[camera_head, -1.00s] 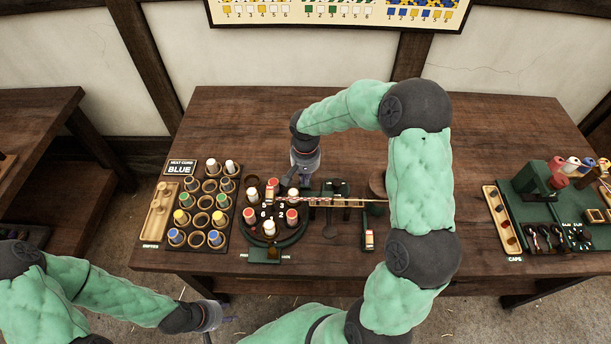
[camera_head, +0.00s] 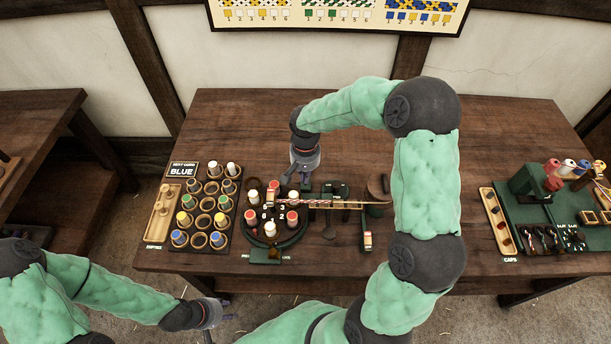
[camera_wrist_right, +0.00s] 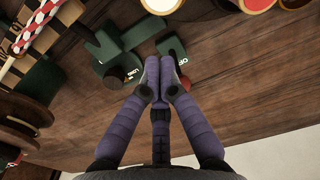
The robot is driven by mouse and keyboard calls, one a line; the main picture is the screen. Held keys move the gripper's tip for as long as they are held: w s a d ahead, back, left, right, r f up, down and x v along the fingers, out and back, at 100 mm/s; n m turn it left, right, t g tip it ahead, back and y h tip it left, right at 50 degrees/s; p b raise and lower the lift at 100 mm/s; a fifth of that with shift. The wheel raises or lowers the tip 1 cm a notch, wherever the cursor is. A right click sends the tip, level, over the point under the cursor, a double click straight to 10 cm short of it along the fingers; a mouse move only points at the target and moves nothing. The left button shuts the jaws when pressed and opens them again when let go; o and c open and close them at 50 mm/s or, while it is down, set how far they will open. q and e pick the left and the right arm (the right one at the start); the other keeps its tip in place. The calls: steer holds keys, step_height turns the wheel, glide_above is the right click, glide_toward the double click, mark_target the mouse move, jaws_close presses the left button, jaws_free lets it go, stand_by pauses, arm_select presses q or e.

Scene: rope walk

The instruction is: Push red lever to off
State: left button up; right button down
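I cannot make out the lever's exact setting. My right gripper (camera_wrist_right: 159,64) has its purple fingers together, with nothing visible between them. Its tips are to the right of the knob, close to a green lettered block (camera_wrist_right: 172,50); contact is unclear. In the head view, my right gripper (camera_head: 303,183) is low over the bench behind the rope. My left gripper (camera_head: 217,314) is off the bench's front edge; its fingers are too small to judge.
A red-and-white rope (camera_head: 318,203) runs rightward from the round bobbin carrier (camera_head: 272,246). A rack of bobbins (camera_head: 209,248) stands left. A green tool board (camera_head: 535,243) lies right. My right arm spans the bench between them.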

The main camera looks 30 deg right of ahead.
steer(key=shift+r+p, duration=1.3)
steer(key=shift+r, duration=0.85)
